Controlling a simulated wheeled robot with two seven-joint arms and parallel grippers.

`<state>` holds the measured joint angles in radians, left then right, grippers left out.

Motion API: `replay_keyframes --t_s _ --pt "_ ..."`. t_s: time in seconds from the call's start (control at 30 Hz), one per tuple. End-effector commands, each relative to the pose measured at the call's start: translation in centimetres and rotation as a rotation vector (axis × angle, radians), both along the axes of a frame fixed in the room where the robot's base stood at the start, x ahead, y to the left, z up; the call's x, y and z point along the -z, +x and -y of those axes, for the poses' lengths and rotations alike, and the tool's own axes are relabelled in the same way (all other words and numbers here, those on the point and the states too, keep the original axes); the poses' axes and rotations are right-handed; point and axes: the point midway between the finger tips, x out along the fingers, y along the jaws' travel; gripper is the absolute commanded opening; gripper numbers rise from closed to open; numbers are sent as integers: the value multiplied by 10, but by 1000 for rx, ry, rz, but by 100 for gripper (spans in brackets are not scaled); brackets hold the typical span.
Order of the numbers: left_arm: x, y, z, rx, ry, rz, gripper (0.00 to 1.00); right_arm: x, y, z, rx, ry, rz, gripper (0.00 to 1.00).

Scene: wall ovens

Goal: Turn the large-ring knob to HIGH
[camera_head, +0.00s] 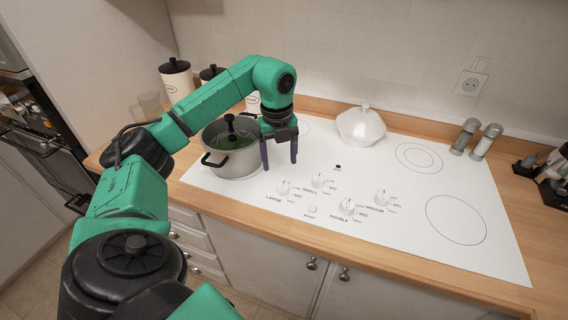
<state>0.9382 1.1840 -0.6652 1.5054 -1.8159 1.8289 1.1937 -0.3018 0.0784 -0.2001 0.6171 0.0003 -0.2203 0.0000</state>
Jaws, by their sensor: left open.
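The large-ring knob (284,188) is white with a small red mark, above the LARGE label on the white cooktop (400,241). It is the leftmost of the knobs. My left gripper (280,164) points down, its two dark fingers apart with nothing between them. It is up and slightly left of the large-ring knob in the picture, beside the pot, and does not appear to touch the knob. The other knobs are the small one (318,180), the double one (347,206) and the medium one (382,196). My right gripper is not in view.
A grey pot (236,161) with a glass lid stands on the cooktop left of my left gripper. A white lidded dish (361,126) stands at the back. The cooktop's right side is clear.

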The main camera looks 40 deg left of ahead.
Motion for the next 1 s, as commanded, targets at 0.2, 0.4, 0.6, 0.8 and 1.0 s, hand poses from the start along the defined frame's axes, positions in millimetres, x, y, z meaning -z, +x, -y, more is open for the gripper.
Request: replay_keyframes --t_s 0.2,0.4,0.6,0.8,1.0 --pt "57 0 2 1 -2 -7 78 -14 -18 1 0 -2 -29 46" --pt "93 3 2 1 -3 -2 78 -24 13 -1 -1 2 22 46" --pt "101 3 2 2 -2 1 78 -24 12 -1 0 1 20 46" --pt "101 3 2 2 -2 1 44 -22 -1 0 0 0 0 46" --pt "101 3 2 2 -2 1 0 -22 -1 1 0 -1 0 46"
